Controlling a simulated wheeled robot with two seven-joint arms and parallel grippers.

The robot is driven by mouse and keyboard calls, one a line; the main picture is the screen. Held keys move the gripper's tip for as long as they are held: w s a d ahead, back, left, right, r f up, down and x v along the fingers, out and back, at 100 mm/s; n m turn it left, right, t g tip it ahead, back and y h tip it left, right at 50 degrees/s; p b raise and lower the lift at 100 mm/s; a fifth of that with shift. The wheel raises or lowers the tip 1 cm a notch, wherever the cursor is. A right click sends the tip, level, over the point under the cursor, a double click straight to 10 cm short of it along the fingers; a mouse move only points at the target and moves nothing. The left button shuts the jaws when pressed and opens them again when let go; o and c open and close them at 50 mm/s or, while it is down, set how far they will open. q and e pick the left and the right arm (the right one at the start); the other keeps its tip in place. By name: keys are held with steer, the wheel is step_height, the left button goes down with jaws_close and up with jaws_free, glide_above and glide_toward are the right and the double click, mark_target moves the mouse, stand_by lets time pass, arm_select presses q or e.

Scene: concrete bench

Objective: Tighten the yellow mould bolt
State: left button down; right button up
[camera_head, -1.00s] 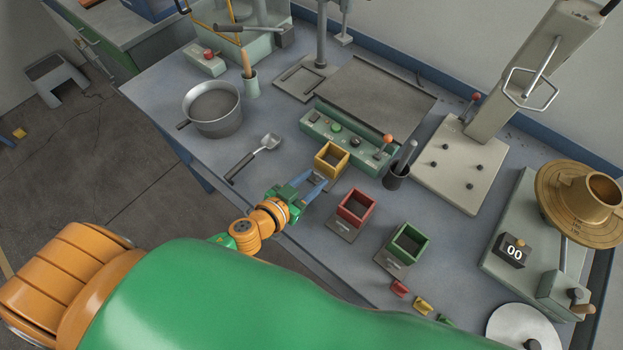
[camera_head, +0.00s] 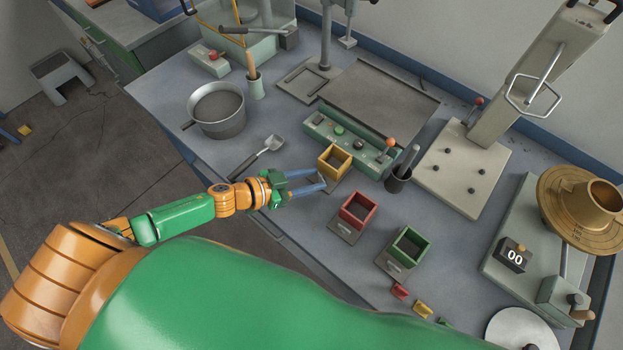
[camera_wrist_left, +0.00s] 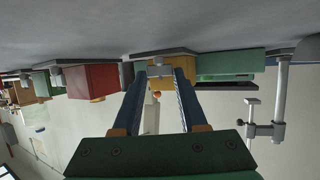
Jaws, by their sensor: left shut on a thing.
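The yellow mould (camera_head: 334,160) is an open square box on a small grey base plate, standing on the bench in front of the green press console. My left gripper (camera_head: 322,179) reaches in from the left, its two blue-grey fingers at the mould's near side. In the left wrist view, which looks upside down, the fingertips (camera_wrist_left: 159,75) are at a small grey bolt (camera_wrist_left: 159,59) in front of the yellow mould. The gripper is shut on this bolt. The fingers partly hide it, and its tightness cannot be told. My right gripper is not in view.
A dark cup (camera_head: 398,180) stands behind. Small coloured pieces (camera_head: 400,291) lie at the front edge.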

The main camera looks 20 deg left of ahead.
arm_select(q)
steer(key=shift+w+m+g+h, duration=0.1)
steer(key=shift+m+g+h, duration=0.4)
steer(key=shift+m, duration=0.1)
